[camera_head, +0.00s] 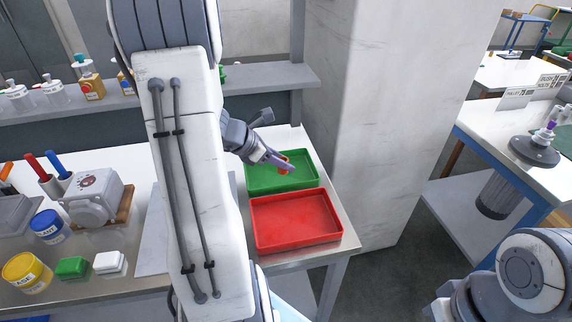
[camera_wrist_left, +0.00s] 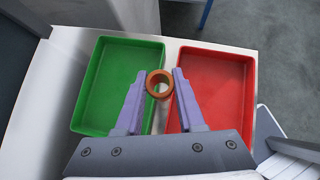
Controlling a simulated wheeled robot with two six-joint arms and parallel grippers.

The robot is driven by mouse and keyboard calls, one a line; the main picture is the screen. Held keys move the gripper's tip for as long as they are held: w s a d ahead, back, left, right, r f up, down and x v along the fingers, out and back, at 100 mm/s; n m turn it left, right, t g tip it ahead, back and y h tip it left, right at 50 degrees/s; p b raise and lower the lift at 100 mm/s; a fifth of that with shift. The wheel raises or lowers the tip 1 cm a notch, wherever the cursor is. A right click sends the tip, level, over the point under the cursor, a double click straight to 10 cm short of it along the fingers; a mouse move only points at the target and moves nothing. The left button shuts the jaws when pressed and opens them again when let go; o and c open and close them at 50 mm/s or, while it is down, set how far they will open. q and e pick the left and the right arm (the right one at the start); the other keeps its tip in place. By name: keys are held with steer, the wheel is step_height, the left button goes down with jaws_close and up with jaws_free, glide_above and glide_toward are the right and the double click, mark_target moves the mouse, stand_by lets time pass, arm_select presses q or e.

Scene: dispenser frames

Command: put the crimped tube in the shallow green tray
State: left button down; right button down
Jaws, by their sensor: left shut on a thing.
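A short orange-brown tube (camera_head: 284,156) is between the fingertips of my left gripper (camera_head: 280,163). In the left wrist view the tube (camera_wrist_left: 159,77) shows end-on as an open ring, with the purple fingers of the gripper (camera_wrist_left: 159,85) closed on its two sides. Its crimp cannot be made out. The shallow green tray (camera_head: 262,180) lies on the bench behind the red one and looks empty. In the head view the tube is over the green tray; in the wrist view it overlaps the tray's (camera_wrist_left: 112,80) right rim. My right gripper is not in view.
A red tray (camera_head: 295,220) lies in front of the green one, near the bench edge. A pillar (camera_head: 390,120) stands right of the bench. A shelf (camera_head: 270,80) runs behind. A grey machine (camera_head: 95,197) and several lidded jars stand at the left.

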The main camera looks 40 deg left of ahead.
arm_select(q)
steer(key=w+a+f, duration=0.2)
steer(key=w+a+f+p, duration=0.1)
steer(key=w+a+f, duration=0.2)
steer(key=w+a, duration=0.1)
steer(key=w, duration=0.1)
steer(key=shift+a+f, duration=0.35)
steer(key=shift+f, duration=0.05)
step_height(320, 180, down, 4)
steer(key=shift+f+p, duration=0.1)
steer(key=shift+p, duration=0.25)
steer(key=shift+f, duration=0.15)
steer(key=c, duration=0.5)
jaws_free()
